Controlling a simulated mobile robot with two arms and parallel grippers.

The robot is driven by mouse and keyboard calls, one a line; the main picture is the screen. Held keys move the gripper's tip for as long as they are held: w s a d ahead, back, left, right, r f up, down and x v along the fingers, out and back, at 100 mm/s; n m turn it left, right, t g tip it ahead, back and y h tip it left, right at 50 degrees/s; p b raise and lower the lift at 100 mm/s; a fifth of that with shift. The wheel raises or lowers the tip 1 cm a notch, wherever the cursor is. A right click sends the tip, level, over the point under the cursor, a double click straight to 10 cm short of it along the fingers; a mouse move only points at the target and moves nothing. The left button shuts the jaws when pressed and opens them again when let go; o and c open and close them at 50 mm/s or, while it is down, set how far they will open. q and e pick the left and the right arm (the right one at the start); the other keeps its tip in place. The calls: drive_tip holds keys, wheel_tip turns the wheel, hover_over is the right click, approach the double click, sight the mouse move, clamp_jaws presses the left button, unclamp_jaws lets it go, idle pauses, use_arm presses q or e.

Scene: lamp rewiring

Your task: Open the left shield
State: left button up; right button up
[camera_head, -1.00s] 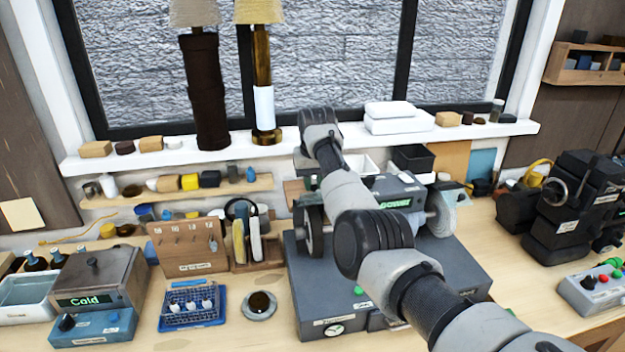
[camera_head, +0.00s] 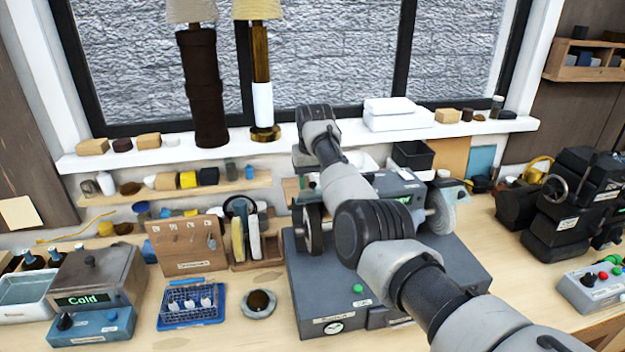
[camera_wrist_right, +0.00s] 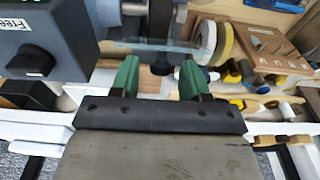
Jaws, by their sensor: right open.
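The grinder (camera_head: 385,270) is a dark grey machine on the bench with a wheel at each side. Its left wheel (camera_head: 312,230) shows in the head view just left of my right arm. The left shield (camera_wrist_right: 175,47) is a clear bluish plate beside the wheel in the right wrist view. My right gripper (camera_wrist_right: 158,72) has green fingertips, open and spread apart, close to the shield's edge; I cannot tell whether they touch it. In the head view my arm hides the grinder's middle, and the fingertips do not show clearly. My left gripper is not in view.
A wooden holder with discs (camera_head: 255,245) stands close left of the grinder. Two lamps (camera_head: 205,90) (camera_head: 262,85) stand on the sill behind. A black machine (camera_head: 575,205) is at the right.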

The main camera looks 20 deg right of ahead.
sight(313, 184)
drive_tip(key=shift+r, duration=0.1)
drive_tip(key=shift+r, duration=0.25)
wheel_tip(313, 184, up, 10)
drive_tip(key=s+b, duration=0.1)
drive_tip(key=b, duration=0.3)
drive_tip(key=shift+s+a, duration=0.15)
drive_tip(key=shift+f, duration=0.1)
